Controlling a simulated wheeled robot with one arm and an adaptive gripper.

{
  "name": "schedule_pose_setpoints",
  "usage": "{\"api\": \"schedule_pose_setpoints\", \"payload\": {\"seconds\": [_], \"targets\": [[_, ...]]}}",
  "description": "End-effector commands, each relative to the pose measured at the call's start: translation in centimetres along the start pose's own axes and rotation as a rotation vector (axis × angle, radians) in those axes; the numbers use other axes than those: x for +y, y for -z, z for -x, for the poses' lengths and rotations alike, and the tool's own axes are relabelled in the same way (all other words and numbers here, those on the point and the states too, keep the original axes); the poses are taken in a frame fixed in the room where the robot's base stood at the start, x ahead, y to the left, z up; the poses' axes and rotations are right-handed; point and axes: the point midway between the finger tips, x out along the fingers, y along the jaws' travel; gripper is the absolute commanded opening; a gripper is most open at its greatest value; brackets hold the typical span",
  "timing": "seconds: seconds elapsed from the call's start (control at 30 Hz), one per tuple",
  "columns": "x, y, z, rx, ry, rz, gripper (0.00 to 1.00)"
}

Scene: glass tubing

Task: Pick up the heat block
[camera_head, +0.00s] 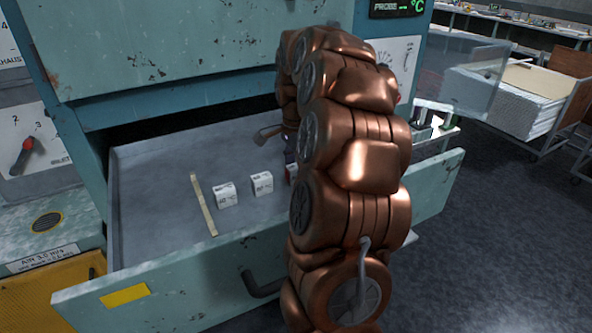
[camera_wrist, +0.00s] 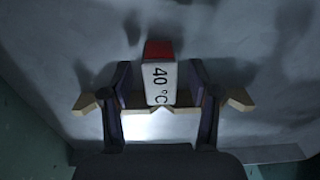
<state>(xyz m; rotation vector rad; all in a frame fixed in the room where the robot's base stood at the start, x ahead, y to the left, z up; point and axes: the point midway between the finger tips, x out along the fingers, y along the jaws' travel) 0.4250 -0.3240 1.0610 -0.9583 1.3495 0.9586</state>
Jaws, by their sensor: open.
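In the wrist view a heat block (camera_wrist: 160,84) has a white face printed "40 °C" and a red end. It stands between the two dark fingers of my gripper (camera_wrist: 160,78), which is open. A narrow gap shows on each side of the block, so the fingers look apart from it. In the head view my arm hides most of the gripper. Two other white blocks with printed labels, one at left (camera_head: 225,195) and one nearer the arm (camera_head: 262,183), stand in the open drawer.
The pulled-out drawer (camera_head: 150,180) has a grey floor, a teal front (camera_head: 190,285) and a dark handle (camera_head: 262,288). A thin beige strip (camera_head: 203,205) lies left of the blocks. The drawer floor further left is clear. The teal cabinet (camera_head: 160,45) overhangs the drawer's back.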

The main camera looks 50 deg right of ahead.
Motion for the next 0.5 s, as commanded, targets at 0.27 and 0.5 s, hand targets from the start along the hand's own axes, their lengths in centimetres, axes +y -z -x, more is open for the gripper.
{"api": "schedule_pose_setpoints", "payload": {"seconds": [0.27,0.5], "targets": [[-0.03,-0.03,-1.34,0.000,0.001,-0.001,0.60],[-0.01,-0.02,-1.32,0.000,0.001,-0.001,0.48]]}}
